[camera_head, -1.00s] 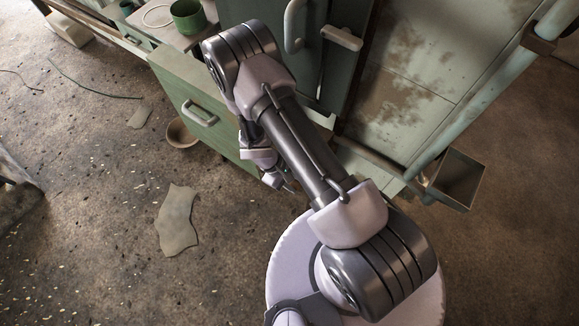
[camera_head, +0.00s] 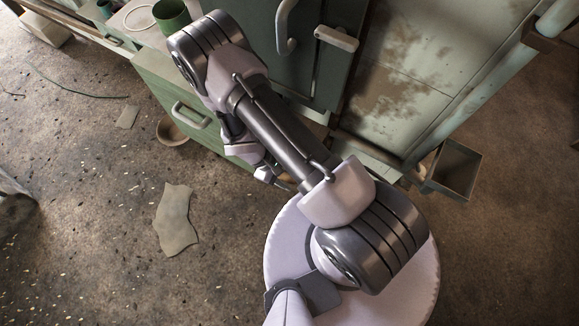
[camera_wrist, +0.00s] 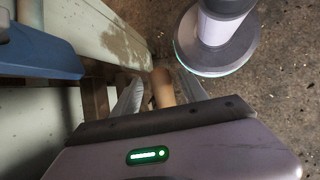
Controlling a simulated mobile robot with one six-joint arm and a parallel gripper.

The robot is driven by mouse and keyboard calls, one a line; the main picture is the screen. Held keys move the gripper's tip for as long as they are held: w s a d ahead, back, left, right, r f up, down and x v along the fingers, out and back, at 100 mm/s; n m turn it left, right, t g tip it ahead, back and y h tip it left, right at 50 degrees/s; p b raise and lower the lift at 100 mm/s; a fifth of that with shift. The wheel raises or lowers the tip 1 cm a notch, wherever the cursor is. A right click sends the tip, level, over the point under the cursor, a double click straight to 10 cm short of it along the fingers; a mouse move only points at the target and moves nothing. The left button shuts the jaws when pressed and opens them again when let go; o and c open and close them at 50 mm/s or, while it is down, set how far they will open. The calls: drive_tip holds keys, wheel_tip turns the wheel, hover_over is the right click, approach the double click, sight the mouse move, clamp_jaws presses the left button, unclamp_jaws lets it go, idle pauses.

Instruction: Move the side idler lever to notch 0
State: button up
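In the wrist view my gripper (camera_wrist: 160,95) has its two pale fingers apart. A tan, rounded cylindrical piece (camera_wrist: 162,88) shows between them, with a small gap to the left finger; contact on the right is unclear. I cannot tell whether this piece is the side idler lever's handle. In the head view my gripper (camera_head: 284,185) is small, low in front of the green cabinet, partly hidden by my arm. No lever or numbered notches can be made out in either view.
A green cabinet with a drawer (camera_head: 165,92) stands behind my arm. A door handle (camera_head: 284,28) sticks out above. An open metal box (camera_head: 455,168) is at right. A bowl (camera_head: 171,131) and a torn sheet (camera_head: 175,220) lie on the floor. A blue part (camera_wrist: 40,52) is left in the wrist view.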

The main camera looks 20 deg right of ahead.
drive_tip(key=shift+r, duration=0.1)
drive_tip(key=p+v, duration=0.4)
drive_tip(key=v, duration=1.3)
drive_tip(key=shift+w+a, duration=0.1)
drive_tip(key=shift+w, duration=0.05)
wheel_tip(320, 180, up, 14)
drive_tip(key=w+d+m+t+y+b, duration=0.1)
drive_tip(key=w+m+t+y+b, duration=0.15)
drive_tip(key=m+b, duration=0.25)
drive_tip(key=s+d+r+m+t+y+b, duration=0.3)
drive_tip(key=s+r+m+t+b, duration=0.3)
drive_tip(key=s+r, duration=0.5)
drive_tip(key=shift+s+r+m+y, duration=0.15)
drive_tip(key=shift+r+m+y, duration=0.25)
drive_tip(key=shift+r+y, duration=0.55)
